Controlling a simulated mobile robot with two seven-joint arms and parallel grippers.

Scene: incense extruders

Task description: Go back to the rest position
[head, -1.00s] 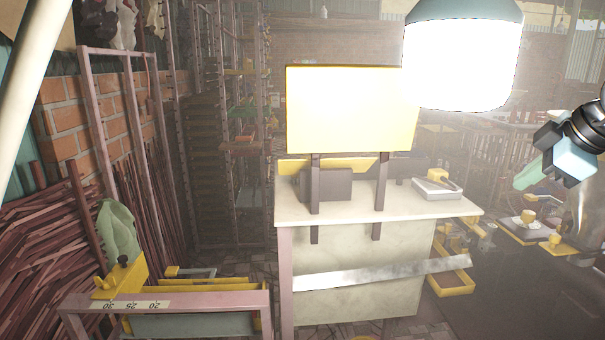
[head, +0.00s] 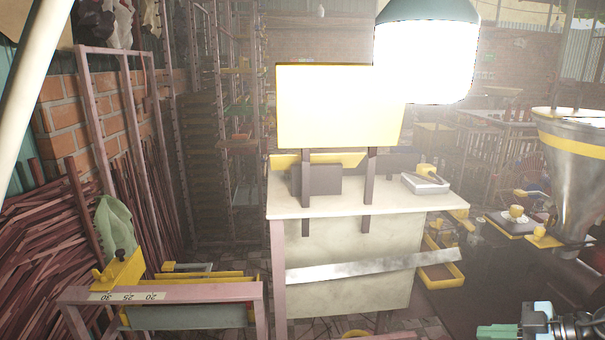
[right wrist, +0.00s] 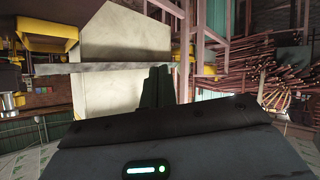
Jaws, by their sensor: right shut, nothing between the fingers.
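My right gripper (head: 490,331) shows at the bottom right edge of the head view, low and in front of the dark floor area. Its fingers are shut and empty. In the right wrist view the dark green fingers (right wrist: 156,88) stick out together beyond the wrist housing, with nothing between them. They appear apart from the pale cabinet behind them. My left gripper is not in view.
A pale cabinet table (head: 340,205) with a yellow-framed panel (head: 340,105) stands in the middle. A bright lamp (head: 427,50) hangs above. A steel hopper (head: 573,165) is at right, a pink-framed stand (head: 165,293) at lower left. Wood sticks (head: 60,245) lean left.

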